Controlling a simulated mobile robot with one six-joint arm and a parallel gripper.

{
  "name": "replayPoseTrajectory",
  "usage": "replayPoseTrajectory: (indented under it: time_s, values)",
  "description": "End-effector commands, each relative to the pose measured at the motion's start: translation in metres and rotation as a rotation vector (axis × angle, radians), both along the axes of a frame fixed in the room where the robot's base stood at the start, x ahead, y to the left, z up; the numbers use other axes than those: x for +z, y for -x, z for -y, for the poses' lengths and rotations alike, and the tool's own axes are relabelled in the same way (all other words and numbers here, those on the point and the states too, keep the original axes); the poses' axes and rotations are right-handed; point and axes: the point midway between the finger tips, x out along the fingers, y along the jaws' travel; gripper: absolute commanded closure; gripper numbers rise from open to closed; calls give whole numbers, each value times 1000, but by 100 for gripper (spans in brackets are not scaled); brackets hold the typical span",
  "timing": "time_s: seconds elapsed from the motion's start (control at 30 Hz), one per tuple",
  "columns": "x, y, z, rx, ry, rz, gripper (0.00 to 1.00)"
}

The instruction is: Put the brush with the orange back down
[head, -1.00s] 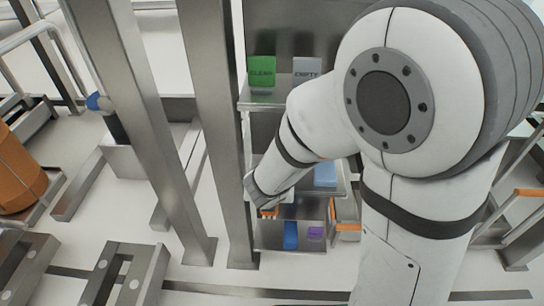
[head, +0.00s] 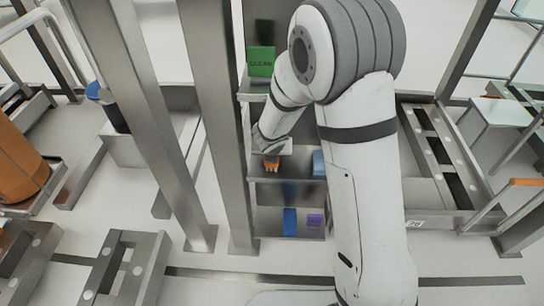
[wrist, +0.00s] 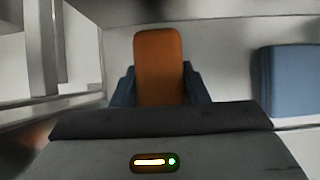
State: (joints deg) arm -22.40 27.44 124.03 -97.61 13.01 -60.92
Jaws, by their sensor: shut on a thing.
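The brush with the orange back (wrist: 158,62) is between my gripper's dark blue fingers (wrist: 158,88) in the wrist view, its orange back facing the camera. In the head view my gripper (head: 270,147) is at the left part of the middle shelf (head: 290,180), with the orange of the brush (head: 272,164) just below it. My gripper is shut on the brush. I cannot tell whether the brush touches the shelf. Its underside is hidden.
A blue block (head: 318,163) sits right of the brush on the same shelf. The lower shelf holds a blue thing (head: 290,222) and a purple one (head: 315,220). A green CLEAN sign (head: 261,62) stands above. A steel post (head: 216,130) is close on the left.

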Motion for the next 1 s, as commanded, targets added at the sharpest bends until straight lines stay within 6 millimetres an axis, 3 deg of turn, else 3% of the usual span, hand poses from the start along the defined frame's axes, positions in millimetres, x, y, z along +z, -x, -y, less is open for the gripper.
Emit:
replayPoseTrajectory:
  time_s: [0.03, 0.47, 0.5, 0.7, 1.0]
  values:
    - [-9, 0, 0, 0, 0, 0, 81]
    - [-12, 0, -1, 1, 0, 0, 81]
    - [-10, 0, -1, 1, 0, 0, 56]
    - [-10, 1, -1, 2, 0, 0, 40]
    - [-8, 1, -1, 2, 0, 0, 38]
